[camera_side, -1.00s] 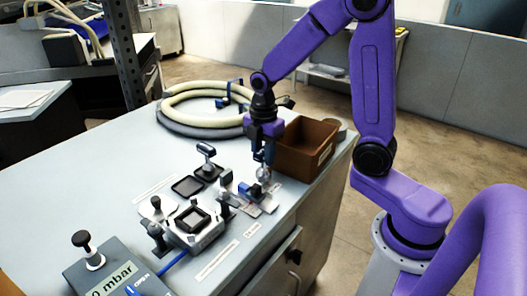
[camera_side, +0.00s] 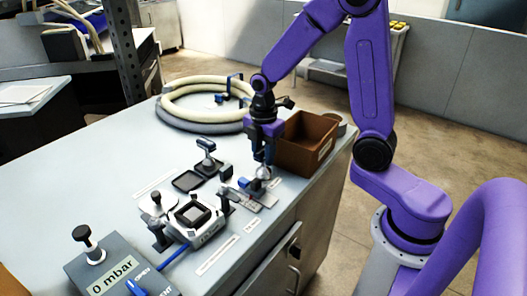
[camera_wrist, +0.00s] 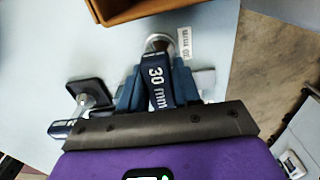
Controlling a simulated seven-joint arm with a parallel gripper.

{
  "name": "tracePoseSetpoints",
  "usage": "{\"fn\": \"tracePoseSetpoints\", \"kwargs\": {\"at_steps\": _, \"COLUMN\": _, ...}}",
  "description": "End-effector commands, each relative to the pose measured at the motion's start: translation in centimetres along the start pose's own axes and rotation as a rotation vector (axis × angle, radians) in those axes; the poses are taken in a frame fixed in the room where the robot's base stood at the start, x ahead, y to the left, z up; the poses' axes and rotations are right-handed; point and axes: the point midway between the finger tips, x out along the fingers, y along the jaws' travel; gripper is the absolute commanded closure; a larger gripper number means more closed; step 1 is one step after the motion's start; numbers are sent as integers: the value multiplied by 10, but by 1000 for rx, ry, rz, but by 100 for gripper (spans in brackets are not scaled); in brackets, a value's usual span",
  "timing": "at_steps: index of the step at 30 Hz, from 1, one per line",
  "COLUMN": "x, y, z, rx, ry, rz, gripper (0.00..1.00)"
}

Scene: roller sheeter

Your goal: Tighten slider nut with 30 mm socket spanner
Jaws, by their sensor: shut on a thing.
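My gripper (camera_side: 264,157) is shut on the dark blue handle of the 30 mm socket spanner (camera_wrist: 157,88), marked "30 mm" in the wrist view. The spanner's round silver head shows beyond the jaws, and also low under the gripper in the side view (camera_side: 263,172). It is close above or at the small fixture with grey plates (camera_side: 262,197) near the table's front edge. The slider nut is hidden, so I cannot tell whether the socket sits on it.
A brown open box (camera_side: 307,143) stands just right of my gripper. A black tray (camera_side: 188,181) and an upright-handled tool (camera_side: 207,150) lie left. A clamped square device (camera_side: 193,217) and a "0 mbar" box (camera_side: 112,275) stand in front. Coiled hoses (camera_side: 205,100) lie behind.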

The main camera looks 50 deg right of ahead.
Motion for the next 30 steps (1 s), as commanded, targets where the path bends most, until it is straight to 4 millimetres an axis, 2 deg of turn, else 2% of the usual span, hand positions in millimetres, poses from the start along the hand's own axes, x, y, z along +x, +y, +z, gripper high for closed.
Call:
{"fn": "tracePoseSetpoints", "kwargs": {"at_steps": 11, "x": 0, "y": 0, "z": 0, "rx": 13, "ry": 0, "rz": 1, "gripper": 100}}
{"fn": "tracePoseSetpoints", "kwargs": {"at_steps": 21, "x": 0, "y": 0, "z": 0, "rx": 297, "ry": 0, "rz": 1, "gripper": 100}}
{"fn": "tracePoseSetpoints", "kwargs": {"at_steps": 30, "x": 0, "y": 0, "z": 0, "rx": 319, "ry": 0, "rz": 1, "gripper": 100}}
